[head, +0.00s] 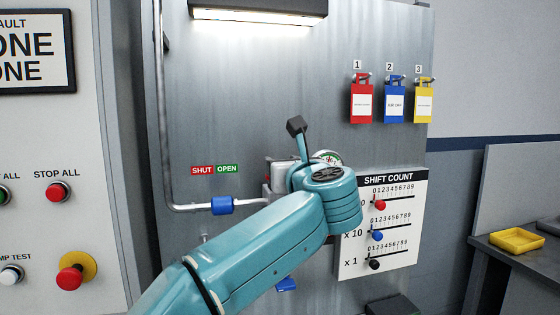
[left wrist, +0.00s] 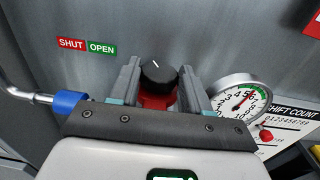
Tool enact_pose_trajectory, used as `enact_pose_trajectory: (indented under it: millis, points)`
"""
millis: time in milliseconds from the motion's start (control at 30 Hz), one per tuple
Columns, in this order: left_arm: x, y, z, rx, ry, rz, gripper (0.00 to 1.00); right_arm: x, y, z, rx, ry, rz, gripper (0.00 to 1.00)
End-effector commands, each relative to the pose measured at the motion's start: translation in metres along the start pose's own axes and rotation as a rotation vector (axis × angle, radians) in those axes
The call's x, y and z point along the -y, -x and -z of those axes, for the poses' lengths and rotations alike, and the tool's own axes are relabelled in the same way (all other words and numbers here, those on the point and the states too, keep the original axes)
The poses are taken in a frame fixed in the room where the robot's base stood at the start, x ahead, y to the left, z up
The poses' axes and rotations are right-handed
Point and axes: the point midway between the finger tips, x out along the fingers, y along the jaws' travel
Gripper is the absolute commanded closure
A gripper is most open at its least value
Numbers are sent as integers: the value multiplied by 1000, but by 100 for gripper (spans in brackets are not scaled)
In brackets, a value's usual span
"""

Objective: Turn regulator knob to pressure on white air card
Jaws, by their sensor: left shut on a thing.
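The regulator knob (left wrist: 160,73) is black with a white mark pointing up and slightly left in the left wrist view. My left gripper (left wrist: 160,85) has its two grey fingers on either side of it, shut on it. A red part shows under the knob. The round white gauge (left wrist: 238,104), with a green arc and red needle, stands just right of the fingers. The needle points up and right, near 5 or 6. In the head view my left arm hides the knob and most of the gauge (head: 328,157). I cannot make out a white air card. My right gripper is not in view.
A SHUT/OPEN label (head: 215,169) and blue-collared pipe (head: 222,205) are left of the arm. The SHIFT COUNT board (head: 395,250) stands close on the right. Red (head: 361,103), blue (head: 395,103) and yellow (head: 424,103) tags hang above. A yellow tray (head: 517,240) sits far right.

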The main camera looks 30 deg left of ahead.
Motion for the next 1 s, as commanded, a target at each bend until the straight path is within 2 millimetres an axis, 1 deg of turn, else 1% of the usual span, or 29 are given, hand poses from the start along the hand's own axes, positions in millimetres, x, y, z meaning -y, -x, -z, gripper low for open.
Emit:
enact_pose_trajectory:
  millis: [33,200,400,633,1000]
  points:
    - [4,0,-3,-1,-3,-37,83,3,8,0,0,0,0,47]
    - [5,-1,-4,0,-2,-158,83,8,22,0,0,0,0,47]
    - [7,-2,-3,0,-3,-258,83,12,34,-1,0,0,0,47]
    - [7,-2,-1,0,-1,-315,83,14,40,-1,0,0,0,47]
    - [7,-2,1,0,-1,-329,83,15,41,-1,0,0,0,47]
